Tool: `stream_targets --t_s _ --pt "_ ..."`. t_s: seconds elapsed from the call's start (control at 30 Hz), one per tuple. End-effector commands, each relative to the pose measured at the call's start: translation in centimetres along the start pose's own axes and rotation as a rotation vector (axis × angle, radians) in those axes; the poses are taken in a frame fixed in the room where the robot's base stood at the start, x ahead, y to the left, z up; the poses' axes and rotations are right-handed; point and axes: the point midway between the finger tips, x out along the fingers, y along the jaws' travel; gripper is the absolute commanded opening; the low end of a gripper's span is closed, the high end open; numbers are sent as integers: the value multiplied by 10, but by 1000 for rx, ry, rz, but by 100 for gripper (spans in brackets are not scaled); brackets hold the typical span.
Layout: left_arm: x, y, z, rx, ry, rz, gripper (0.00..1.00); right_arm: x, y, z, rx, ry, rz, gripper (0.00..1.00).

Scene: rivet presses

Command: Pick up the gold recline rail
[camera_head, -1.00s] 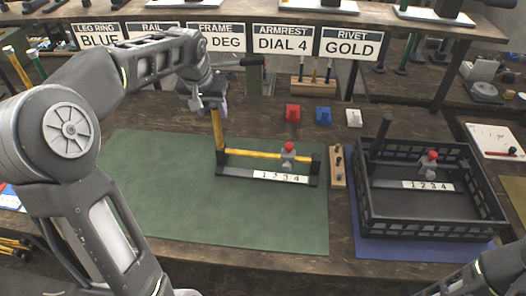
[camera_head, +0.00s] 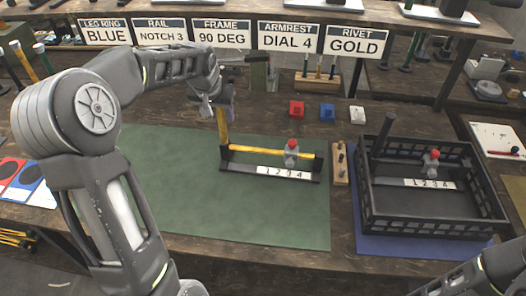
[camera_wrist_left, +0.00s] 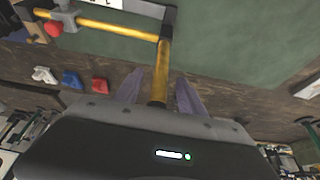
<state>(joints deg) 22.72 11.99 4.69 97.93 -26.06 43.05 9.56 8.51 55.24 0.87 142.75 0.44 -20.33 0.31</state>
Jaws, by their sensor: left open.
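The gold recline rail (camera_head: 262,154) is a yellow bar lying level in a black base with a 1-2-3-4 scale, on the green mat (camera_head: 170,205). A grey slider with a red knob (camera_head: 291,150) sits on it near the right end. A yellow post (camera_head: 222,127) stands upright at its left end. My left gripper (camera_head: 222,101) is at the top of this post. In the left wrist view the gripper (camera_wrist_left: 158,90) is open, with the post (camera_wrist_left: 163,70) between its fingers and gaps on both sides. My right gripper is out of view.
A black crate (camera_head: 433,228) on a blue mat stands at the right, holding a dark frame with a red-knobbed slider (camera_head: 432,160). A small wooden holder (camera_head: 340,163) lies between. Red (camera_head: 296,108), blue (camera_head: 327,113) and white (camera_head: 357,115) blocks sit behind. The front green mat is clear.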

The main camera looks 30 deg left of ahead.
Motion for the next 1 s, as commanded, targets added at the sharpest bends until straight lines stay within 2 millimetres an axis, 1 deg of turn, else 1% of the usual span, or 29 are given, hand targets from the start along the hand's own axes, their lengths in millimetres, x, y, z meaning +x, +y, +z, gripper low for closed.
stream_targets --t_s 0.03,0.1,0.23,0.83,0.87,1.0 --pt "5 0 -1 1 -6 0 47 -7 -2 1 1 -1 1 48" --pt "17 0 0 2 -5 0 47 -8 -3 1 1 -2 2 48" --pt "29 0 -1 1 -2 0 47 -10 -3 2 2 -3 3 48" --pt "30 0 -1 1 0 0 47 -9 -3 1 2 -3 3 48" --pt "30 0 -1 1 0 0 46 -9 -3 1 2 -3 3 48" --pt "30 0 -1 1 0 0 34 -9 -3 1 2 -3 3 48"
